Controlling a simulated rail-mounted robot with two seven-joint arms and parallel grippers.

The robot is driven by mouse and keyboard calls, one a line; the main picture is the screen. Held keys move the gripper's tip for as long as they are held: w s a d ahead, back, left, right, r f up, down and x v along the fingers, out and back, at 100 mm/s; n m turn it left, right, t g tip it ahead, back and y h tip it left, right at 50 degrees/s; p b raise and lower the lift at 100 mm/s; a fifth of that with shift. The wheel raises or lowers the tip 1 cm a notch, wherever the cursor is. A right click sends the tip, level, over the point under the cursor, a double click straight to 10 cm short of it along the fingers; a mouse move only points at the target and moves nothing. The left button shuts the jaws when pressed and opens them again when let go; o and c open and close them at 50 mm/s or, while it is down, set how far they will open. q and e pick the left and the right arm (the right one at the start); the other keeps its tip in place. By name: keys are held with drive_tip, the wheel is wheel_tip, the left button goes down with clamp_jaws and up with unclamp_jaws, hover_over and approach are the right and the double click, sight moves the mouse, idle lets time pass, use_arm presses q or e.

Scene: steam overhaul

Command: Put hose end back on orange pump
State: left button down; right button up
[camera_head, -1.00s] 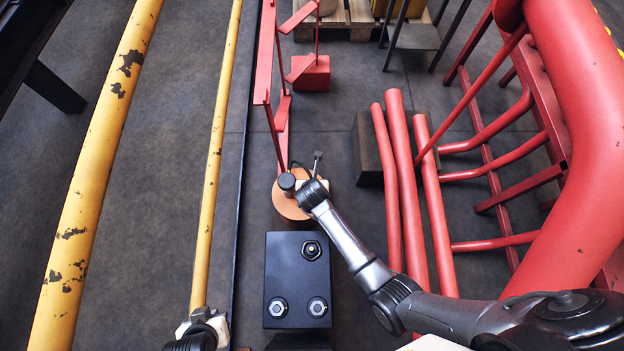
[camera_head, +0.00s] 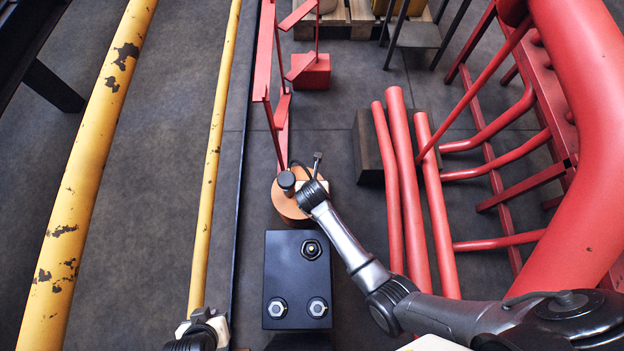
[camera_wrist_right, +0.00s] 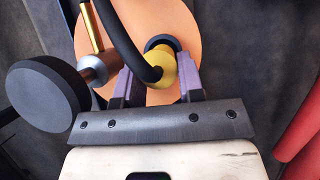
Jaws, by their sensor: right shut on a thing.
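The orange pump (camera_head: 288,208) is a round orange body behind the dark block in the head view, partly hidden by my right gripper (camera_head: 308,186). In the right wrist view its orange round face (camera_wrist_right: 190,28) lies beyond the fingers. My right gripper (camera_wrist_right: 155,88) is shut on the hose end (camera_wrist_right: 162,72), a yellow collar with a black hose curving up from it. The hose end is over the orange face; whether it is seated there I cannot tell. My left gripper (camera_head: 206,322) is at the bottom edge by the thin yellow rail, its fingers unclear.
A dark round knob (camera_wrist_right: 45,97) on a metal stem stands close left of my right fingers. A dark block with bolts (camera_head: 297,280) stands in front of the pump. Red pipes (camera_head: 408,190) lie to the right, and a red frame (camera_head: 272,80) rises behind.

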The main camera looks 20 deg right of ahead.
drive_tip(key=o, duration=0.9)
drive_tip(key=shift+o, duration=1.3)
wheel_tip(320, 180, up, 5)
drive_tip(key=p, duration=0.4)
drive_tip(key=shift+s+r, duration=0.1)
drive_tip(key=shift+r, duration=0.05)
drive_tip(key=s+d+r+p, duration=0.5)
drive_tip(key=s+d+p, duration=0.1)
drive_tip(key=s+d, duration=0.2)
drive_tip(key=shift+s+r+p, duration=0.2)
drive_tip(key=shift+r+p, duration=0.1)
drive_tip(key=shift+r, duration=0.05)
